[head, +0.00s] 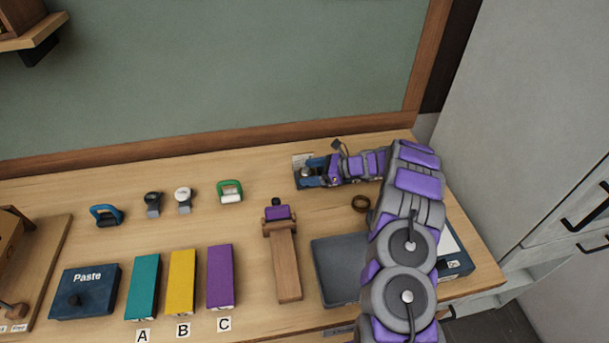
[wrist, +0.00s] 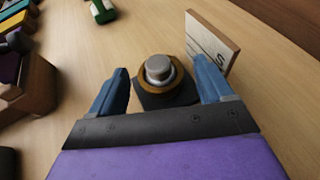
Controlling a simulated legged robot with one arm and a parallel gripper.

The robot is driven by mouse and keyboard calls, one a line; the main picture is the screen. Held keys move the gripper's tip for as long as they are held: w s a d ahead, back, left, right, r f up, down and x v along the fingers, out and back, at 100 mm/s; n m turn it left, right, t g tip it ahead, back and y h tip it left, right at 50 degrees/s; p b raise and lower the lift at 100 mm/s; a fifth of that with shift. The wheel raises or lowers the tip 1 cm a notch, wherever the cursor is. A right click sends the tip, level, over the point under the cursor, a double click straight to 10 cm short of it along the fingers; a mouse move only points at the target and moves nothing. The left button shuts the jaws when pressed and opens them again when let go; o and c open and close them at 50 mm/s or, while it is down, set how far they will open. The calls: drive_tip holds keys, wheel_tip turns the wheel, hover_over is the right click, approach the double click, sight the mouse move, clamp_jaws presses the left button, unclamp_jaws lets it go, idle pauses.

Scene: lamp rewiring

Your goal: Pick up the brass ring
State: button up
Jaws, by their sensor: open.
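A brass ring (wrist: 178,93) sits around a post with a grey cap (wrist: 158,67) on a dark square base (wrist: 150,101) in the wrist view. My gripper (wrist: 163,68) is open, with one blue finger on each side of the post and ring. The ring looks apart from both fingers. In the head view, my gripper (head: 309,173) is low over the back right of the bench at the grey-capped post (head: 305,172); the ring there is hard to make out.
A small sign (wrist: 211,45) stands close beside the right finger. A darker brown ring (head: 361,204) lies near my arm.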

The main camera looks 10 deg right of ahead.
drive_tip(key=shift+d, duration=0.55)
drive_tip(key=shift+c, duration=1.3)
drive_tip(key=shift+a, duration=0.55)
drive_tip(key=c, duration=0.6)
drive_tip(key=shift+d, duration=0.1)
drive_tip(key=c, duration=0.3)
drive_tip(key=shift+d, duration=0.15)
drive_tip(key=shift+c, duration=0.3)
